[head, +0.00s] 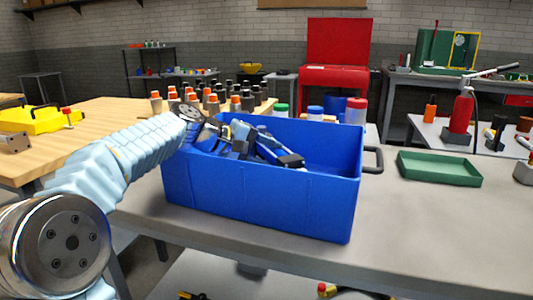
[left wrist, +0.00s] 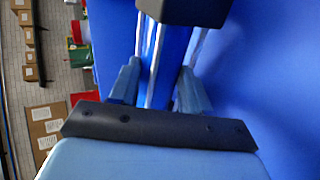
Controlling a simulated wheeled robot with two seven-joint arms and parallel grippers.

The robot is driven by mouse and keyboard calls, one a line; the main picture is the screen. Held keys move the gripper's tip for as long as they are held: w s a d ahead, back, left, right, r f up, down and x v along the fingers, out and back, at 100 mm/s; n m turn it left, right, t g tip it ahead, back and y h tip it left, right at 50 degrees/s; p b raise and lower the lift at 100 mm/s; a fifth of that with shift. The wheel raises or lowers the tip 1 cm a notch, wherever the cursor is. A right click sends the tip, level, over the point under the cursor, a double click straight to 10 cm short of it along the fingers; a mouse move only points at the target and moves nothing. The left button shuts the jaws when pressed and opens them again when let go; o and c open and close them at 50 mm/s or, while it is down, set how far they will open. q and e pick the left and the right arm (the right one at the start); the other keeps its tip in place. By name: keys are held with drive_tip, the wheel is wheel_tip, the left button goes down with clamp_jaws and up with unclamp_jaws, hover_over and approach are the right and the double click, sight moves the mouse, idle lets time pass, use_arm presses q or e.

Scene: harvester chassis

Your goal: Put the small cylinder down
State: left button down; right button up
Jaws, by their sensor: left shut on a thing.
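The small cylinder looks like a narrow blue piece with silvery edges in the left wrist view (left wrist: 154,72), and a dark block crosses its far end. In the head view my left gripper (head: 246,138) is inside the blue bin (head: 262,208), near the back left wall. It is shut on the cylinder, whose dark end (head: 291,160) points right and downward above the bin floor. In the left wrist view the two light-blue fingers (left wrist: 158,88) sit on either side of it. I cannot tell whether it touches the floor, which the front wall hides. My right gripper is not in view.
The bin stands on a grey table (head: 420,225), with a handle on its right side. A green tray (head: 438,168) lies to the right. Several orange- and black-topped bottles (head: 212,103) stand behind left. A red extinguisher (head: 460,112) stands back right. The table between bin and tray is clear.

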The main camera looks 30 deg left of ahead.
use_arm(q)
drive_tip(key=shift+f, duration=0.1)
drive_tip(key=c, duration=0.5)
unclamp_jaws()
drive_tip(key=shift+f, duration=0.1)
drive_tip(key=shift+r, duration=0.35)
drive_tip(key=shift+r+p, duration=0.5)
drive_tip(key=shift+p, duration=0.1)
drive_tip(key=b+v, duration=0.1)
drive_tip(key=v, duration=0.6)
drive_tip(key=shift+s+a+f, duration=0.1)
drive_tip(key=shift+s+f, duration=0.05)
drive_tip(key=shift+s, duration=0.05)
